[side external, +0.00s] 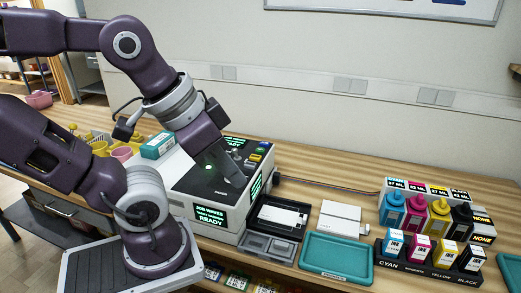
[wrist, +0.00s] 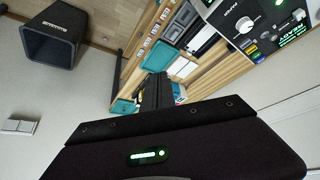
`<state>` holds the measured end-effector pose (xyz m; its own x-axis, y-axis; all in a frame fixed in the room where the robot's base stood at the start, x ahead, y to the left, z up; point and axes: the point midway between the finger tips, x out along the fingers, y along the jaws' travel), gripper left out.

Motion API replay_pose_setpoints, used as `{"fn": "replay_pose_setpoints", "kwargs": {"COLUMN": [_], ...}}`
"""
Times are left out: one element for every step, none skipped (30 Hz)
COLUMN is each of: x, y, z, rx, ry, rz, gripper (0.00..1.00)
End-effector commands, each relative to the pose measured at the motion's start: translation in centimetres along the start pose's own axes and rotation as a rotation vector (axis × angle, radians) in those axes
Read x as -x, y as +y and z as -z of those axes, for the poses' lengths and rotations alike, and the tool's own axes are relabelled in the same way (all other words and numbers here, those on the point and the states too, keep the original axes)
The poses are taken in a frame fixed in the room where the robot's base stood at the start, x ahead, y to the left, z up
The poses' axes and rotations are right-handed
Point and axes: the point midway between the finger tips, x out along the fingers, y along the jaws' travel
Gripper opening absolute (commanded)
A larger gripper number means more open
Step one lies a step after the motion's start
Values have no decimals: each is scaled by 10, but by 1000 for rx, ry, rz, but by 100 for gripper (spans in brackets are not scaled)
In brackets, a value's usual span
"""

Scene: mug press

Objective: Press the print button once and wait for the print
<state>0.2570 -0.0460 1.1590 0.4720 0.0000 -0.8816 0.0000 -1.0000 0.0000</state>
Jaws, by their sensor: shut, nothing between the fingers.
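The printer (side external: 180,195) is a white and dark box on the wooden bench, with lit green screens; its front screen (side external: 211,220) reads READY. Its top carries a row of coloured buttons (side external: 262,149). In the wrist view, the printer (wrist: 235,12) shows at the upper right with a white knob, coloured buttons (wrist: 250,46) and a READY screen (wrist: 289,33). I cannot tell which button is the print button. My gripper (side external: 239,180) is shut and empty, in front of the printer top in the side view. Its dark fingers (wrist: 160,88) show in the wrist view, apart from the buttons.
An open dark tray (side external: 280,215) with a white part sits right of the printer, then a white box (side external: 338,222) and a teal tray (side external: 336,257). Ink bottles (side external: 438,215) stand at the far right. A teal box (side external: 158,145) and yellow items lie left of the printer.

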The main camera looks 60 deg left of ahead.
Motion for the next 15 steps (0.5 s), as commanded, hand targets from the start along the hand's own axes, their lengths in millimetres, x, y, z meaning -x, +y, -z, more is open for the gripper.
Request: {"fn": "replay_pose_setpoints", "kwargs": {"x": [0, 0, 0, 0, 0, 0, 0, 0, 0, 0, -1, -2, -4, -6, -11], "y": [0, 0, 0, 0, 0, 0, 0, 0, 0, 0, 0, 2, 3, 5, 6], "z": [0, 0, 0, 0, 0, 0, 0, 0, 0, 0, 2, 6, 10, 17, 30], "rx": [0, 0, 0, 0, 0, 0, 0, 0, 0, 6, 28, 91, 168, 276, 467], "ry": [0, 0, 0, 0, 0, 0, 0, 0, 0, -1, -6, -21, -38, -62, -101], "rz": [0, 0, 0, 0, 0, 0, 0, 0, 0, -1, -5, -17, -32, -51, -82], "gripper": [0, 0, 0, 0, 0, 0, 0, 0, 0, 0, 0, 0, 0, 0, 0]}}
